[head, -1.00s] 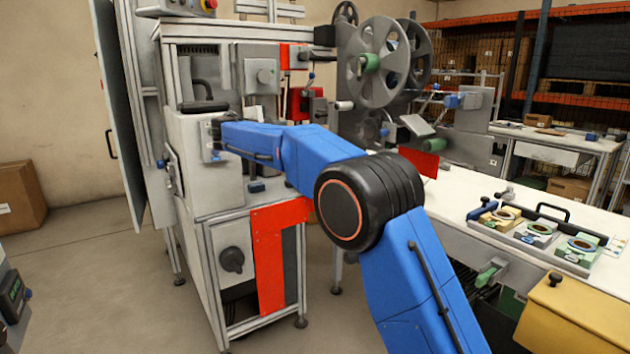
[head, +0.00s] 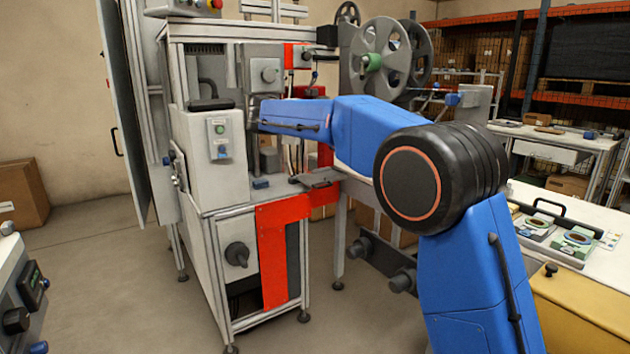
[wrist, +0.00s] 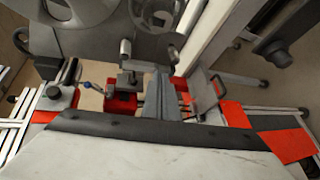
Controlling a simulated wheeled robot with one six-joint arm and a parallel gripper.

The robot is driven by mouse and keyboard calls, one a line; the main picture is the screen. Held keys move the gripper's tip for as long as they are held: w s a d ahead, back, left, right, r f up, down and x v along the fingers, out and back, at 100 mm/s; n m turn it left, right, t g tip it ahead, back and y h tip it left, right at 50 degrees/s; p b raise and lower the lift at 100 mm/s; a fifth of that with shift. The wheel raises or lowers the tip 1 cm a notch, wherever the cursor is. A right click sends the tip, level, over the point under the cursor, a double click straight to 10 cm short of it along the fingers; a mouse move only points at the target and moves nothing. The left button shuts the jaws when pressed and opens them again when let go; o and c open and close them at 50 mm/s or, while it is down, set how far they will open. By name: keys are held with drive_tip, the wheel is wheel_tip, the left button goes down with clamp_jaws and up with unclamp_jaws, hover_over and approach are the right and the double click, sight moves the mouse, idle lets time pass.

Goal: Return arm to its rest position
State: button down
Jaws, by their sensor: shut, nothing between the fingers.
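My gripper (wrist: 162,97) shows in the wrist view as grey fingers close together at the middle, with nothing held between them. In the head view my blue arm (head: 375,130) reaches left from its large black joint, and its far end is in front of the grey machine (head: 205,160). The fingers cannot be made out clearly there.
A large grey reel (head: 380,58) stands behind my arm. At right are a white bench with reel trays (head: 575,243) and a yellow box (head: 585,315). A cardboard box (head: 20,195) stands far left. Open floor lies left of the machine.

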drive_tip(key=s+d+f+m+g+y, duration=0.1)
drive_tip(key=s+d+f+m+g, duration=0.25)
drive_tip(key=s+d, duration=0.95)
drive_tip(key=s+d+f+m+g+y, duration=0.15)
drive_tip(key=s+d+f, duration=0.25)
drive_tip(key=s+d, duration=0.95)
drive_tip(key=s+d+f+m+g+y, duration=0.1)
drive_tip(key=s+f+m, duration=0.1)
drive_tip(key=s+f, duration=0.5)
drive_tip(key=s+d+f+m+g+y, duration=0.1)
drive_tip(key=s+f, duration=0.6)
drive_tip(key=s, duration=0.9)
drive_tip(key=s+f+m+g+y, duration=0.1)
drive_tip(key=s+f+m+y, duration=0.2)
drive_tip(key=s+f+m, duration=0.2)
drive_tip(key=s+f, duration=0.3)
drive_tip(key=s, duration=0.4)
drive_tip(key=shift+d, duration=0.4)
